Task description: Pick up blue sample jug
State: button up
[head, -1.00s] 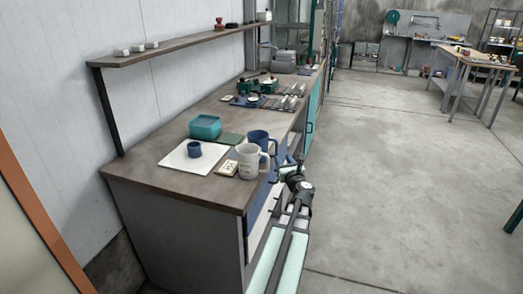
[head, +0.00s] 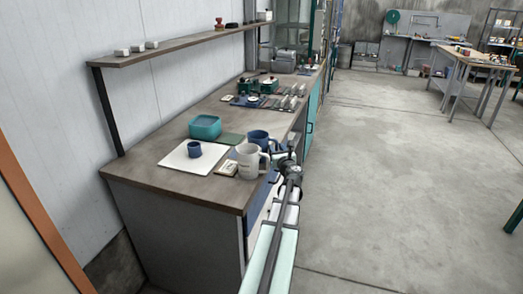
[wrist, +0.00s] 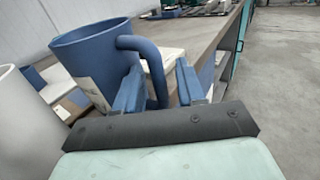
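The blue sample jug (head: 258,138) stands upright on the bench near its front edge, partly hidden behind a white jug (head: 248,161). In the wrist view the blue jug (wrist: 92,55) fills the upper left, with its handle facing my gripper. My gripper (wrist: 160,88) is open, its two blue fingers on either side of the handle's lower part. A gap shows between the handle and the right finger; contact with the left finger cannot be told. In the head view my gripper (head: 279,157) is at the bench edge, right of the jugs, its fingers hard to make out.
The white jug also shows at the wrist view's left edge (wrist: 18,115), close to the blue one. A white mat (head: 178,160) with a small blue cup (head: 194,149) and a teal container (head: 205,127) lie left.

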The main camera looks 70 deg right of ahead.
grip_shut()
dwell(1.4)
